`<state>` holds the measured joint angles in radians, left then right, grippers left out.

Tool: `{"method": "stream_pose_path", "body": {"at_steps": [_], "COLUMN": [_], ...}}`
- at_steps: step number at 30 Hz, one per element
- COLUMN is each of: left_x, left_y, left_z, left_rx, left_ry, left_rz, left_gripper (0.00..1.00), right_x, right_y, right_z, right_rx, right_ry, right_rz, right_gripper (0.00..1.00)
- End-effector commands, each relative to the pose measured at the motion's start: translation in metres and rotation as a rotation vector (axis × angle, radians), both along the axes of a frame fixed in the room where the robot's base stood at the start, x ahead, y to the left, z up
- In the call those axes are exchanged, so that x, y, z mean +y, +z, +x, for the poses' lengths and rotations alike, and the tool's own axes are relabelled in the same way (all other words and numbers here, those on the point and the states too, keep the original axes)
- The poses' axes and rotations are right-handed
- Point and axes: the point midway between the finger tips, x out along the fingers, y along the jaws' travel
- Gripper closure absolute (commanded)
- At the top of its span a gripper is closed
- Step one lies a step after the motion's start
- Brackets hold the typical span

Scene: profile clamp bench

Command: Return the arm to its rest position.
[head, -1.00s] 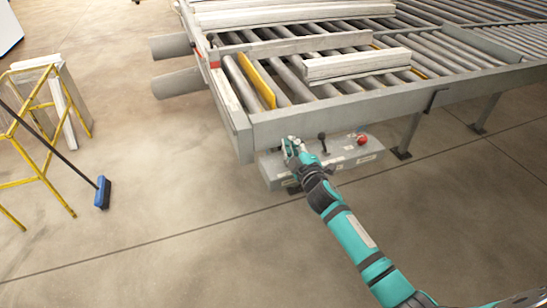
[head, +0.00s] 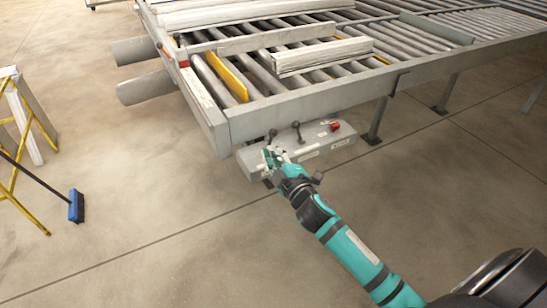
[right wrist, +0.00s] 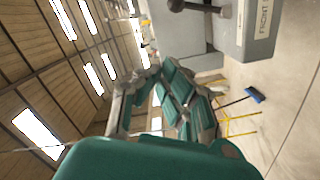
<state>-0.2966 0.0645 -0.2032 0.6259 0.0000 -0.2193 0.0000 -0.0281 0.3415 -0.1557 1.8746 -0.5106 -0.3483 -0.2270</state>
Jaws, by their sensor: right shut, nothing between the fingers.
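My right arm reaches in from the lower right in the head view. Its gripper (head: 270,157) is shut and empty, in front of the grey control box (head: 340,146) under the roller bench's near edge. In the right wrist view the gripper (right wrist: 165,90) fills the middle, with a dark lever knob (right wrist: 176,5) and the box's labelled face (right wrist: 262,18) near the top. In the head view two black levers (head: 296,126) and a red button (head: 335,126) stand on the box. I cannot tell whether the fingers touch the box. My left gripper is not in view.
The roller bench (head: 300,106) carries pale profiles (head: 322,56) and a yellow strip (head: 232,82). A yellow frame (head: 12,180) and a blue-headed broom (head: 76,206) stand at the left. The floor (head: 150,215) between them and my arm is clear.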

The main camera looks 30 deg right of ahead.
Motion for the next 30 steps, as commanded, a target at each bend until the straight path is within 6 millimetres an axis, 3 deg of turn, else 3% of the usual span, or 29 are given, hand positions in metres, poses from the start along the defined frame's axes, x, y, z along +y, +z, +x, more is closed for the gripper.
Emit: {"method": "stream_pose_path", "body": {"at_steps": [7,20,23,25,29,30], "left_x": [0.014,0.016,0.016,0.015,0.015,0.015], "left_y": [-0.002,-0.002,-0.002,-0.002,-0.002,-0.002], "left_z": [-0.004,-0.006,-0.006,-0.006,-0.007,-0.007], "left_rx": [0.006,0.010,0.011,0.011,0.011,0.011], "left_ry": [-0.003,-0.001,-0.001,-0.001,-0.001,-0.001], "left_rz": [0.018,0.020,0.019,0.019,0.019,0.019], "left_gripper": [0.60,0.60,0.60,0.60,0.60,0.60], "right_x": [0.000,0.000,-0.002,-0.005,-0.010,-0.011], "right_y": [0.001,-0.002,-0.025,-0.058,-0.147,-0.178], "right_z": [-0.008,-0.007,-0.008,-0.010,-0.027,-0.037], "right_rx": [-0.001,0.005,0.048,0.110,0.277,0.336], "right_ry": [0.000,-0.001,-0.008,-0.017,-0.050,-0.065], "right_rz": [-0.001,0.002,0.023,0.055,0.142,0.173], "right_gripper": [1.00,1.00,1.00,1.00,1.00,1.00]}}
